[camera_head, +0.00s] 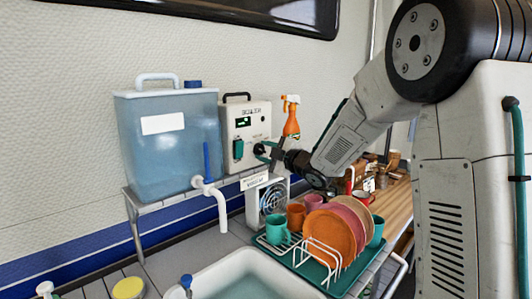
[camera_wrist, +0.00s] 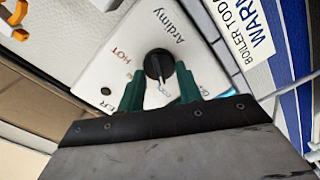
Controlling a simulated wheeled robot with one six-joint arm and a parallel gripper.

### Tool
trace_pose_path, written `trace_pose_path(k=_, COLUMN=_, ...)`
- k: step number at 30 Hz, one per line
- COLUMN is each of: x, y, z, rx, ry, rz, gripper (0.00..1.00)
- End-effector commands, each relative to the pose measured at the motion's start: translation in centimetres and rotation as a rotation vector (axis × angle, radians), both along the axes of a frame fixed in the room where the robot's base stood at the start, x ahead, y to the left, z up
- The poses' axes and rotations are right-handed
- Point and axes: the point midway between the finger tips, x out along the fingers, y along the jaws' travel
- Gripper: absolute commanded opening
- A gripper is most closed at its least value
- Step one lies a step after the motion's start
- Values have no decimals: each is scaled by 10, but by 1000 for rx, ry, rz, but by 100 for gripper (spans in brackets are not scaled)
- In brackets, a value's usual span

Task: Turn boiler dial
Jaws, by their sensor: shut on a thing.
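The boiler (camera_head: 244,118) is a cream box with a dark handle, a small green display and a teal part on its front. It stands beside the water tank. Its black dial (camera_wrist: 159,65) shows in the wrist view on a white panel marked "HOT" and "Ardimy". A pale mark on the dial points toward the lower side of that picture. My gripper (camera_wrist: 159,76) has its teal fingers on either side of the dial and is shut on it. In the head view my gripper (camera_head: 262,151) is at the boiler's lower right front and hides the dial.
A blue water tank (camera_head: 168,145) with a white tap (camera_head: 211,196) stands left of the boiler. An orange spray bottle (camera_head: 291,118) is to the right.

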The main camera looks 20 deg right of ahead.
Motion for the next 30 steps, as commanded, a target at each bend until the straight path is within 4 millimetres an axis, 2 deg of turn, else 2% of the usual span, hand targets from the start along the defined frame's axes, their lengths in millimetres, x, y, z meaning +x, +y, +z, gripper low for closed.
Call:
trace_pose_path(k=14, x=0, y=0, z=-1, rx=-11, ry=-2, rz=-1, gripper=12)
trace_pose_path(k=15, x=0, y=0, z=-2, rx=-11, ry=-2, rz=-1, gripper=46)
trace_pose_path(k=16, x=0, y=0, z=-1, rx=-11, ry=-2, rz=-1, gripper=54)
trace_pose_path(k=25, x=-1, y=0, z=-1, rx=-11, ry=-3, rz=0, gripper=55)
trace_pose_path(k=30, x=-17, y=-8, z=0, rx=-11, ry=-3, rz=-3, gripper=55)
